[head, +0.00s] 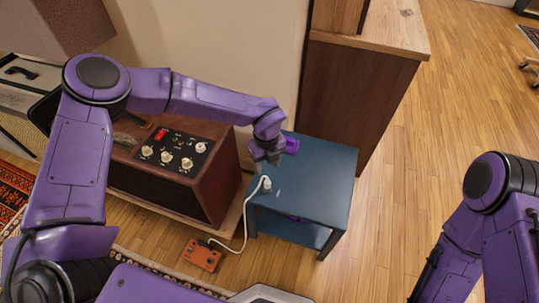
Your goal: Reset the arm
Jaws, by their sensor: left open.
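My left gripper (264,163) is over the left back part of the small blue table (320,185). Its jaws are open and point down. The white end of a cable (266,184) is on the table just below the fingers, and I see nothing held. My right arm shows at the lower right edge, but its gripper is out of the picture.
The amplifier's panel has a red switch (160,134) and several cream knobs. A white cable runs down to an orange pedal (202,255) on the floor. A wooden cabinet (362,95) stands behind the table.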

